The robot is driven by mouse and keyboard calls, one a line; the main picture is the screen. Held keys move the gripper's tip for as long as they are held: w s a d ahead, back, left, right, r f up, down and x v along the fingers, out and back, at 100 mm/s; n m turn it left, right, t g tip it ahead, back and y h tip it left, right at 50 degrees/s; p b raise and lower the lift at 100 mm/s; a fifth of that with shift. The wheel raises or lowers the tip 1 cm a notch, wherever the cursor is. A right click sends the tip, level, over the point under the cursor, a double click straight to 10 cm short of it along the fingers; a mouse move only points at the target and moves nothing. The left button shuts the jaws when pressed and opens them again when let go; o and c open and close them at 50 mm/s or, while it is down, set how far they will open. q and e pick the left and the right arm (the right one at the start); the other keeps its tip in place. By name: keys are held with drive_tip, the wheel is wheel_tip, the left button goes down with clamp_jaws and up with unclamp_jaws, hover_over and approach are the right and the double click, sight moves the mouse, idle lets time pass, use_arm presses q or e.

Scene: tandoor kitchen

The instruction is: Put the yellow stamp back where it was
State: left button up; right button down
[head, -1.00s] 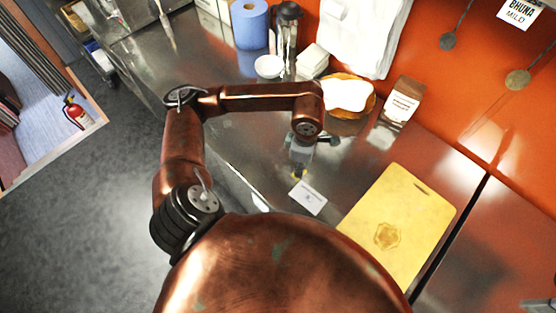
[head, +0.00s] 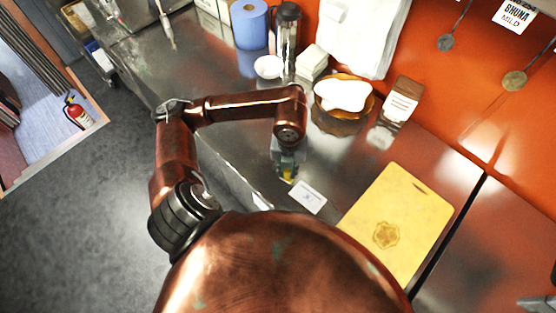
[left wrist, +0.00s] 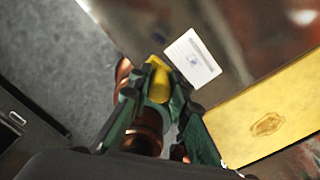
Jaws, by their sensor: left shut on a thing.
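My left gripper (head: 287,174) is shut on the yellow stamp (left wrist: 158,82) and holds it over the near edge of the steel counter (head: 225,125). In the left wrist view the stamp shows yellow between the fingertips. In the head view it is only a small yellow patch, mostly hidden by the gripper. A white card (head: 308,197) with small print lies flat on the counter, just right of the gripper. It also shows in the left wrist view (left wrist: 193,58), beyond the fingertips to the right. The right gripper cannot be made out.
A yellow board (head: 405,215) with a brown stamped emblem lies right of the card. A brown bowl (head: 343,109) with white contents, a brown-and-white packet (head: 402,98), white blocks (head: 312,60) and a blue roll (head: 249,24) stand farther back. Bare counter lies between gripper and bowl.

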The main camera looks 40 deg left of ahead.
use_arm(q)
drive_tip(key=shift+s+a+n, duration=0.1)
drive_tip(key=shift+a+n, duration=0.1)
drive_tip(key=shift+n, duration=0.9)
drive_tip(key=w+a+f, duration=0.2)
drive_tip(key=a, duration=0.1)
drive_tip(key=w+a+f+p, duration=0.1)
drive_tip(key=w+a+f, duration=0.2)
drive_tip(key=w+a+f+p, duration=0.1)
drive_tip(key=w+a+f, duration=0.2)
drive_tip(key=shift+w+a+f, duration=0.1)
drive_tip(key=shift+a+f, duration=0.15)
drive_tip(key=shift+a, duration=0.05)
drive_tip(key=shift+w+a+f, duration=0.2)
drive_tip(key=shift+f, duration=0.15)
drive_tip(key=f, duration=0.1)
drive_tip(key=f+p, duration=0.1)
drive_tip(key=f, duration=0.1)
drive_tip(key=shift+w+a, duration=0.15)
drive_tip(key=shift+a, duration=0.05)
drive_tip(key=shift+f, duration=0.3)
drive_tip(key=shift+f, duration=0.1)
